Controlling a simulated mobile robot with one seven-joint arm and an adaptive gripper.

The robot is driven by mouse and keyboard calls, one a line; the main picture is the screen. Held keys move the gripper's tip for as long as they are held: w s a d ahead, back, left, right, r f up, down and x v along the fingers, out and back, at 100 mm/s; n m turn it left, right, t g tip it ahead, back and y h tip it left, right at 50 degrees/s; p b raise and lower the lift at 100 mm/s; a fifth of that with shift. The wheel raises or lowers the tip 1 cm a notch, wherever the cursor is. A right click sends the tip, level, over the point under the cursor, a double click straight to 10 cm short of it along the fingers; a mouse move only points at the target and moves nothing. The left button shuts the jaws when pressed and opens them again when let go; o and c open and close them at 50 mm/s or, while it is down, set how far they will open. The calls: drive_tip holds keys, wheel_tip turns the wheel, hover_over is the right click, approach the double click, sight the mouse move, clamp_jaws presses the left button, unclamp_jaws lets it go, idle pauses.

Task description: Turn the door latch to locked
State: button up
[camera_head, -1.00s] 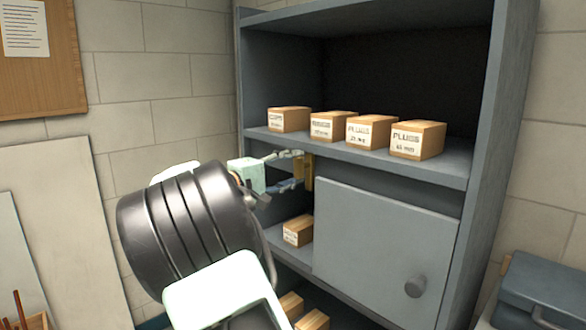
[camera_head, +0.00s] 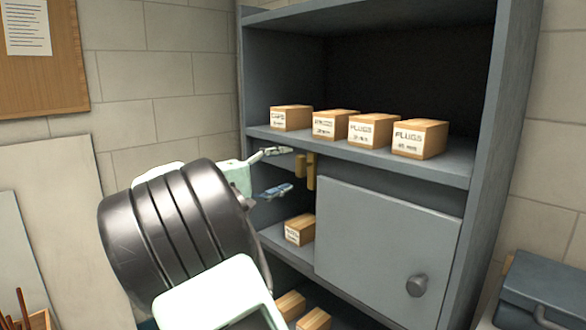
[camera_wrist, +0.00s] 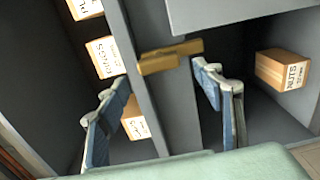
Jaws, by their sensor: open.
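The brass door latch (camera_head: 311,172) is by the upper left edge of the grey cabinet door (camera_head: 385,245). It shows as two short upright brass pieces side by side. In the wrist view the latch (camera_wrist: 157,63) is a stepped brass bar beside the shelf edge, just beyond my fingers. My gripper (camera_head: 276,171) is open and empty, left of the latch. One finger is above the other in the head view. In the wrist view my gripper's fingertips (camera_wrist: 164,77) stand apart on either side of the latch's line, with no clear contact. I cannot tell whether the latch is locked.
Several cardboard boxes (camera_head: 368,131) stand on the shelf above the door. A box (camera_head: 299,230) sits in the open space left of the door, and more lie below. The door has a round knob (camera_head: 416,285). A blue toolbox (camera_head: 548,290) is at right.

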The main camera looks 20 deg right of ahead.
drive_tip(key=v, duration=0.7)
drive_tip(key=shift+s+a, duration=0.15)
drive_tip(key=shift+a, duration=0.15)
drive_tip(key=shift+a, duration=0.1)
